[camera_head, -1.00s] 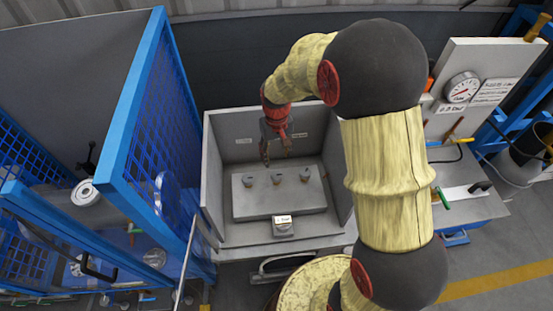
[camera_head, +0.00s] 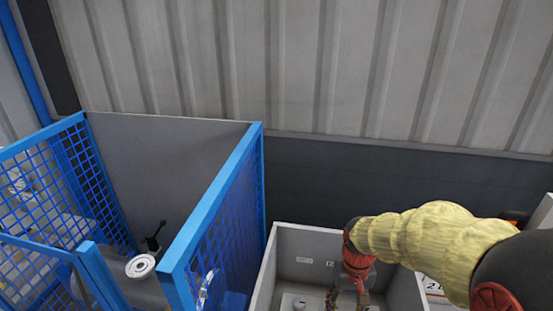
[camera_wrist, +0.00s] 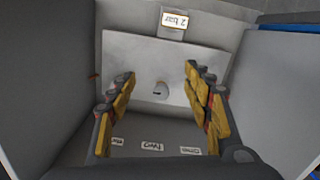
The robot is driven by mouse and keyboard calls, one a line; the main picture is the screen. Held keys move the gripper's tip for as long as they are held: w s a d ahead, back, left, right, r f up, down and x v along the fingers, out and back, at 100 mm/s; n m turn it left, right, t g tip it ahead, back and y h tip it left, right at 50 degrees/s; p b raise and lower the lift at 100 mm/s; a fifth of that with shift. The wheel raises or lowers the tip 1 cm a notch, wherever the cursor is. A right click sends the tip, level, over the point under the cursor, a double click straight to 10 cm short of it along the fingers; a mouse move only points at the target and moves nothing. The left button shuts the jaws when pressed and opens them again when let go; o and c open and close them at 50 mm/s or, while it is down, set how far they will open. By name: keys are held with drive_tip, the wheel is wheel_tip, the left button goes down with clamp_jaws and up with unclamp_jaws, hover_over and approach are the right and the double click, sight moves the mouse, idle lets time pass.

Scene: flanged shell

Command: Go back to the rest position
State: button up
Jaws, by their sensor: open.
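My gripper (camera_head: 347,300) hangs at the bottom edge of the head view, over the grey open-topped box (camera_head: 290,232). In the wrist view my gripper (camera_wrist: 163,85) has its two yellow-padded fingers spread wide apart, with nothing held between them. The fingers may hide other pieces on that block. The lower part of the box is cut off in the head view.
A blue mesh cage (camera_head: 228,210) stands left of the box, with a white round part (camera_head: 140,266) inside. A dark panel and ribbed wall (camera_head: 300,70) rise behind.

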drive_tip(key=s+r+t+b, duration=0.6)
drive_tip(key=s+r+b, duration=0.2)
drive_tip(key=s, duration=0.6)
drive_tip(key=b, duration=0.2)
drive_tip(key=shift+b, duration=0.35)
drive_tip(key=shift+r, duration=0.15)
idle(1.0)
